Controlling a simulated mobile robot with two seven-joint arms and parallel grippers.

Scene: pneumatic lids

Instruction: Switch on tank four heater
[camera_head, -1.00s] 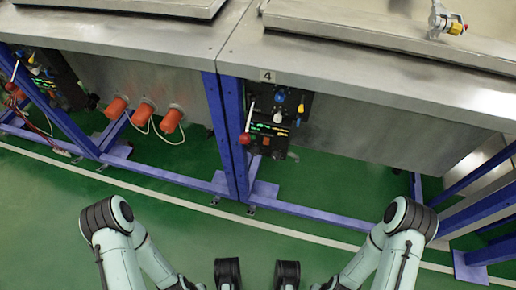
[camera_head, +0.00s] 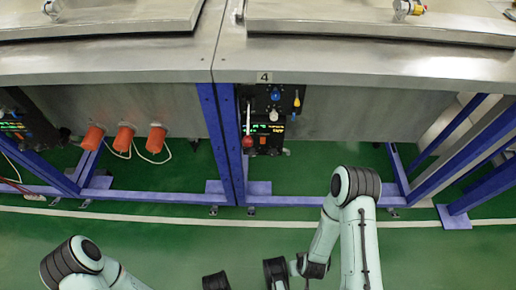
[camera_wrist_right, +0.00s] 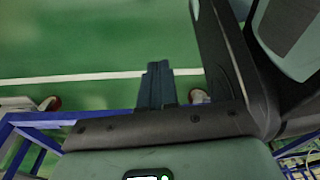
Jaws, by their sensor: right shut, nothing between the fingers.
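The tank four control panel (camera_head: 262,103) is a black panel under the tank edge, below the label "4" (camera_head: 264,77). It carries a blue knob (camera_head: 275,95), a yellow handle (camera_head: 297,99), a pale knob (camera_head: 273,115) and small lit displays. A red ball (camera_head: 248,141) is at its lower left. I cannot tell which control is the heater switch. My right gripper (camera_wrist_right: 157,85) is shut and empty in the right wrist view, over green floor and well away from the panel. My left gripper's fingers are not visible; only parts of that arm show.
Blue frame legs (camera_head: 230,145) stand just left of the panel, with feet on the floor. Orange cylinders (camera_head: 125,138) with cables hang left. Another panel (camera_head: 14,126) is at the far left edge. Green floor is open between my arms and the frame.

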